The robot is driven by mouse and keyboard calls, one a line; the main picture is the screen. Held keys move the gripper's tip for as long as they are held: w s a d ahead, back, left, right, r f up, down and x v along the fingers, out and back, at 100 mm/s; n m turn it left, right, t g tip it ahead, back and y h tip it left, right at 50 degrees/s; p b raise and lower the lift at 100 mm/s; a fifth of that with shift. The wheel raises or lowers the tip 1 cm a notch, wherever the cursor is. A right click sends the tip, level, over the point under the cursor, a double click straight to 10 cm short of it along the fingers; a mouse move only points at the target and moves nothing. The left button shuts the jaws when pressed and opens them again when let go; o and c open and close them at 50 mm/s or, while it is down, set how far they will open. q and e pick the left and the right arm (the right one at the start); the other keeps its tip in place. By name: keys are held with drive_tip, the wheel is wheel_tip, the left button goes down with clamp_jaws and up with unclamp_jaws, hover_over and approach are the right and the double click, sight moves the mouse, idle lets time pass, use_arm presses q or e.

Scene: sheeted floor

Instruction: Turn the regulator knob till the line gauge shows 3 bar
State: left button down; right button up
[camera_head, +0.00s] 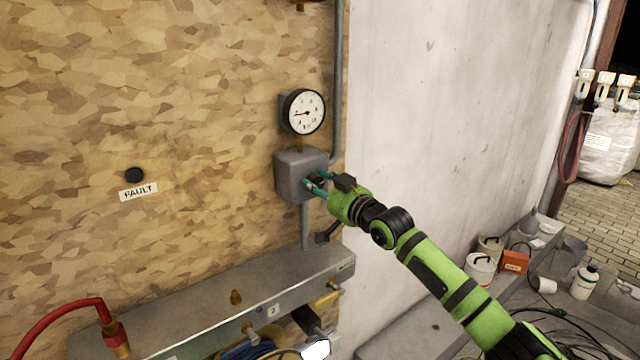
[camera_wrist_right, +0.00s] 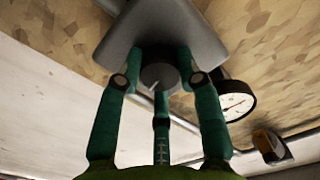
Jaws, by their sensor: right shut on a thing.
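The regulator is a grey box (camera_head: 290,176) on the chipboard wall. Its knob (camera_wrist_right: 160,76) is round and dark grey with a pale index line, seen in the right wrist view. My right gripper (camera_head: 314,184) has teal fingers closed around the knob; in the wrist view several fingers (camera_wrist_right: 160,95) surround it. The line gauge (camera_head: 304,112) is a round white dial with a black rim above the box. The gauge also shows in the right wrist view (camera_wrist_right: 235,101). My left gripper is not in view.
A grey metal ledge (camera_head: 205,305) with brass fittings and a red hose (camera_head: 65,312) runs below the box. A pipe (camera_head: 338,80) rises beside the gauge. A FAULT label (camera_head: 138,191) sits under a black button (camera_head: 134,175). Tubs and bottles stand at right.

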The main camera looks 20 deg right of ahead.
drive_tip(key=m, duration=0.2)
drive_tip(key=r+m+p, duration=0.1)
drive_tip(key=m, duration=0.1)
drive_tip(key=shift+d, duration=0.1)
drive_tip(key=m+p, duration=0.1)
drive_tip(key=m, duration=0.3)
drive_tip(key=shift+m+p, duration=0.3)
drive_tip(key=shift+p, duration=0.05)
drive_tip(key=shift+d, duration=0.1)
drive_tip(key=o, duration=1)
drive_tip(key=shift+o, duration=0.7)
drive_tip(key=shift+w+f, duration=0.15)
drive_tip(key=shift+f, duration=0.05)
drive_tip(key=shift+f, duration=0.1)
